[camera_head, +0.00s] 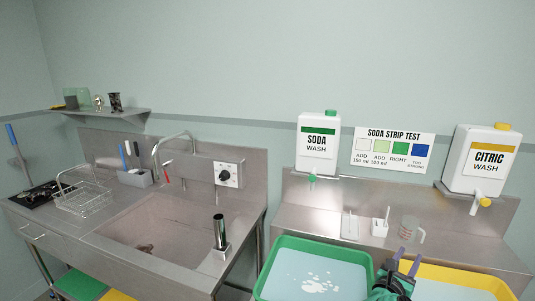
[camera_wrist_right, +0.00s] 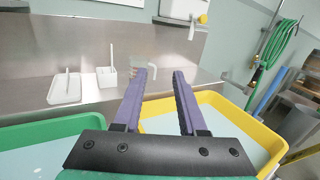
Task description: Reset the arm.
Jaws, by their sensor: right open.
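My right gripper (camera_head: 408,258) shows at the bottom of the head view, with purple fingers and a dark body. It is in front of the steel counter, over the area where the green and yellow vats meet. In the right wrist view its two fingers (camera_wrist_right: 160,80) are apart, with nothing between them. A clear measuring jug (camera_head: 411,229) stands on the counter beyond the fingertips, and the fingers partly hide it in the wrist view. My left gripper is not in view.
The green vat (camera_head: 277,262) and yellow vat (camera_head: 463,272) hold pale liquid. Soda (camera_head: 317,146) and citric (camera_head: 480,165) wash jugs stand above the counter. A sink (camera_head: 165,232) is at left. A green hose (camera_wrist_right: 279,42) hangs at right.

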